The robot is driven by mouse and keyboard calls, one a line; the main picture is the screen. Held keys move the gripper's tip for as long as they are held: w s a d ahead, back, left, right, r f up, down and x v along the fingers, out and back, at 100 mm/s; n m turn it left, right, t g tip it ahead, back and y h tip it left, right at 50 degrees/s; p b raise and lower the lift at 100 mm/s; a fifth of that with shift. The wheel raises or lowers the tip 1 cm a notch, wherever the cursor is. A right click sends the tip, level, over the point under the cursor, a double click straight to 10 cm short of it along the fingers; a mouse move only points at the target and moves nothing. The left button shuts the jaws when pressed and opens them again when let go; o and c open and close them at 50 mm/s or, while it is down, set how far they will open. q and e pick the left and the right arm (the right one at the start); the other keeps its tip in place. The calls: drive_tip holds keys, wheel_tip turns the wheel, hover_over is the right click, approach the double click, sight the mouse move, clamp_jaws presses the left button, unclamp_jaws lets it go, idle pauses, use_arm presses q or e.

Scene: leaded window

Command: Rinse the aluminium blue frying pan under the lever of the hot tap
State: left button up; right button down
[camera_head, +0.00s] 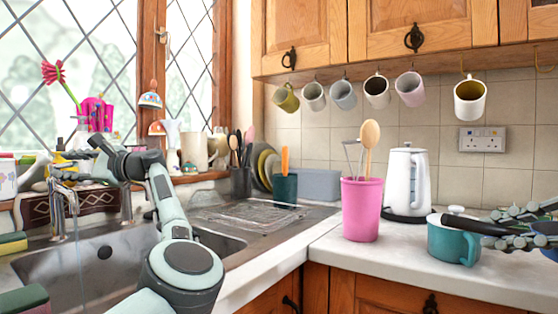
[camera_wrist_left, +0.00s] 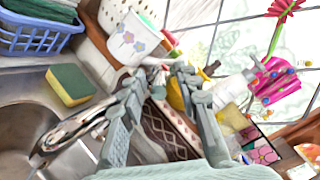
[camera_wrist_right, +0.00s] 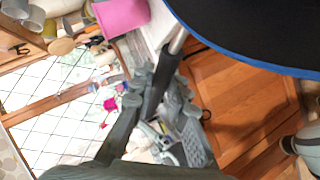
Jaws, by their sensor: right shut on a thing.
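The blue frying pan (camera_wrist_right: 262,32), with a dark inside and blue rim, fills the top right of the right wrist view. My right gripper (camera_wrist_right: 157,92) is shut on its black handle (camera_head: 482,227). In the head view the pan is mostly cut off at the right edge, beside the counter's teal pot. The metal taps (camera_head: 62,205) stand behind the sink at left, and a thin stream seems to fall from one spout. My left gripper (camera_wrist_left: 160,88) is open, its fingers apart close to a tap (camera_wrist_left: 75,128). I cannot tell whether it touches the lever.
The steel sink (camera_head: 110,262) lies below the window. A pink utensil pot (camera_head: 361,212), a white kettle (camera_head: 405,182) and a teal pot (camera_head: 453,243) stand on the right counter. Mugs hang under the cupboards. A sponge (camera_wrist_left: 69,85) and blue basket (camera_wrist_left: 38,36) are near the tap.

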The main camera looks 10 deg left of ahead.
drive_tip(key=shift+r, duration=0.1)
use_arm(q)
clamp_jaws()
idle(0.3)
